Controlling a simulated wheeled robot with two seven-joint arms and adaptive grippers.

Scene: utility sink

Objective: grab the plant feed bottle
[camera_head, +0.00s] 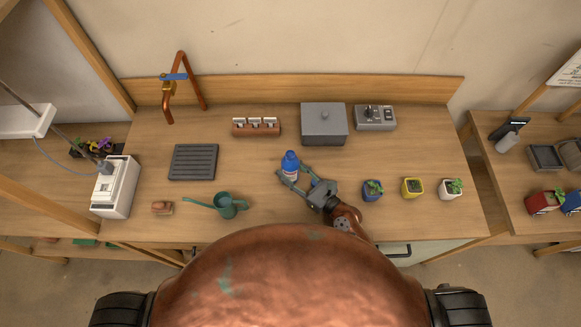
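The plant feed bottle (290,163) is blue with a pale label and stands upright on the wooden bench, near the middle. My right gripper (293,174) reaches in from the lower right. Its two grey fingers are spread, one on the left front side of the bottle and one on its right side. The bottle's lower part lies at the mouth of the fingers. I cannot tell whether either finger touches it. My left gripper is not in view.
A green watering can (226,205) stands front left of the bottle. Three small potted plants, blue (372,191), yellow (412,188) and white (451,189), stand right of my gripper. A grey lidded box (324,125) and a rack (256,127) stand behind the bottle.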

